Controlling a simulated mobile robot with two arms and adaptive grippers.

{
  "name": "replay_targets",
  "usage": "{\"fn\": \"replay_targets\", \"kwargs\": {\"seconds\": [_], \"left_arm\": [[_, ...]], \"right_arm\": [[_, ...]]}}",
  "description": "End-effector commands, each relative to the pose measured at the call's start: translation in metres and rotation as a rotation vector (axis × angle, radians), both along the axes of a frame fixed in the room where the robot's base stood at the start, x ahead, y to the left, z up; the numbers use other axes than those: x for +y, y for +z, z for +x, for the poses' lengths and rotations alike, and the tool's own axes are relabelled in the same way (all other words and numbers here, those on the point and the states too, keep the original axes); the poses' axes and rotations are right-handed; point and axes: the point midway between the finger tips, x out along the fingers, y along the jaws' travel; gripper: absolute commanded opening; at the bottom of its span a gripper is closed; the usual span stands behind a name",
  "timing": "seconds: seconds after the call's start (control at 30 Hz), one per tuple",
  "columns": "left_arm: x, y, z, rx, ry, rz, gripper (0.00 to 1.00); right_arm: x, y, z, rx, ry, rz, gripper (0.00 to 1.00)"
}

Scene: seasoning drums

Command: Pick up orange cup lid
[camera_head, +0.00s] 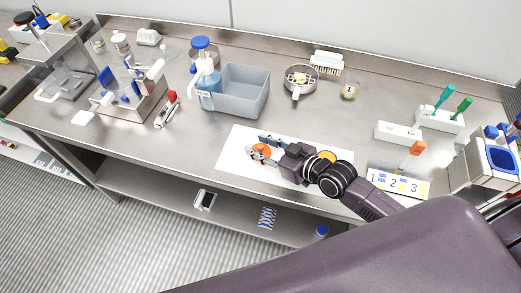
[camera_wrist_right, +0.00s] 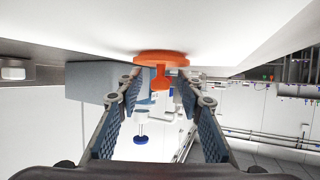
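The orange cup lid (camera_head: 261,152) lies on a white sheet (camera_head: 236,158) at the front middle of the table. My right gripper (camera_head: 265,148) is low over the sheet, right at the lid, and partly covers it in the head view. In the right wrist view the orange lid (camera_wrist_right: 160,57) shows as a round disc with a small knob, against the white surface at the top. The two fingers of my right gripper (camera_wrist_right: 158,84) are spread on either side of the knob, with visible gaps. My left gripper is not in view.
A numbered strip (camera_head: 398,184) lies right of my arm. A white block (camera_head: 398,132) stands behind it. A red-handled tool (camera_head: 168,109) is at left.

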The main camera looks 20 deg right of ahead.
Motion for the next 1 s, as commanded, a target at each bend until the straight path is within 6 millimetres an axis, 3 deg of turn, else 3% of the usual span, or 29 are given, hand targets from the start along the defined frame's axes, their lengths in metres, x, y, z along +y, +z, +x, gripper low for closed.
{"fn": "replay_targets", "kwargs": {"seconds": [0.07,0.3,0.77,0.87,1.0], "left_arm": [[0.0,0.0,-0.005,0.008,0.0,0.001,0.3],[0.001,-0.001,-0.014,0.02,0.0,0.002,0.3],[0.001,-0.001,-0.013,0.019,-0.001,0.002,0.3],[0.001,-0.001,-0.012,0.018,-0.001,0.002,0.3],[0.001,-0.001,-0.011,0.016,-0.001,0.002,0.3]], "right_arm": [[0.0,0.0,0.0,0.0,0.0,0.0,0.27],[0.0,0.0,0.0,0.0,0.0,0.0,0.01],[0.0,0.009,0.0,-0.001,0.001,0.001,0.0],[0.0,0.021,0.0,-0.003,0.001,-0.001,0.0],[0.0,0.054,0.0,-0.007,0.002,0.0,0.0]]}}
